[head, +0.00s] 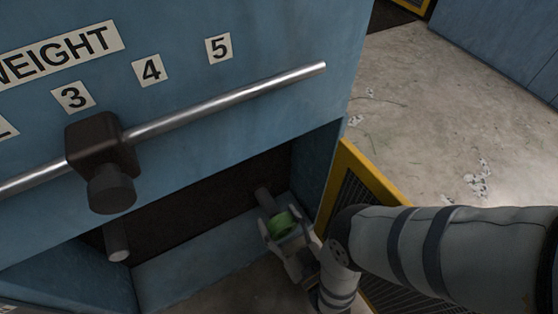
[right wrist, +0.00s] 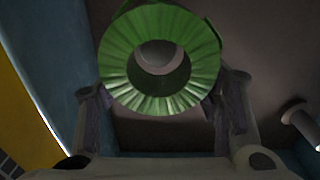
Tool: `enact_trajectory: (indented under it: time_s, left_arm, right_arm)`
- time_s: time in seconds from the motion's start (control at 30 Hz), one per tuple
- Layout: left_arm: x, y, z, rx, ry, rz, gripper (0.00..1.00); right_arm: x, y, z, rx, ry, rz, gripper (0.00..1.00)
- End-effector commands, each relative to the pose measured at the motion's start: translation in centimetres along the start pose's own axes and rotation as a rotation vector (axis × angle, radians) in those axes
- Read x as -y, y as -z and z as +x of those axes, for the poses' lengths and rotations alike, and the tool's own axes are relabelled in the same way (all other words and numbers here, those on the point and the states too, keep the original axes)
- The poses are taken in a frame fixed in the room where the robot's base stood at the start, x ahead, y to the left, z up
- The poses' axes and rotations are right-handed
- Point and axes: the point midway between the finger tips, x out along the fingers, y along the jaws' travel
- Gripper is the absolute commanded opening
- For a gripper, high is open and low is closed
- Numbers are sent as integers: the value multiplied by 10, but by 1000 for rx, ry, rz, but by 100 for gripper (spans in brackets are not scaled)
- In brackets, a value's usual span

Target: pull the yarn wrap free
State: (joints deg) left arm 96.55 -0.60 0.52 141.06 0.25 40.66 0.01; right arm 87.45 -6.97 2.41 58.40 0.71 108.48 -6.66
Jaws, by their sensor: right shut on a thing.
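The yarn wrap (head: 284,223) is a green ring low in the recess of a blue machine. In the right wrist view the ribbed green wrap (right wrist: 115,70) faces the camera. A pale round rod end (right wrist: 158,55) shows through its hole, off-centre toward the top. My right gripper (head: 284,229) is shut on the wrap, one finger on each side. My left gripper is out of view.
A second rod (head: 117,242) sticks out at the recess's left; it also shows in the right wrist view (right wrist: 300,124). Above runs a metal bar (head: 230,99) with a black sliding block (head: 95,147). A yellow-edged mesh panel (head: 350,180) stands close right of the recess.

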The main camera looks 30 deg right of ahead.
Motion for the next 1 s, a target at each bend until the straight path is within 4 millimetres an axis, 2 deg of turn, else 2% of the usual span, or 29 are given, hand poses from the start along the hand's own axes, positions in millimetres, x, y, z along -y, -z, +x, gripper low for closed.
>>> enact_trajectory:
  time_s: [0.5, 1.0]
  left_arm:
    - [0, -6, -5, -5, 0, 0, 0]
    - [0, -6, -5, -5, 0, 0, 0]
  right_arm:
    - [0, 0, -48, 1, 0, 0, 32]
    - [0, 0, -50, 0, 0, 0, 32]
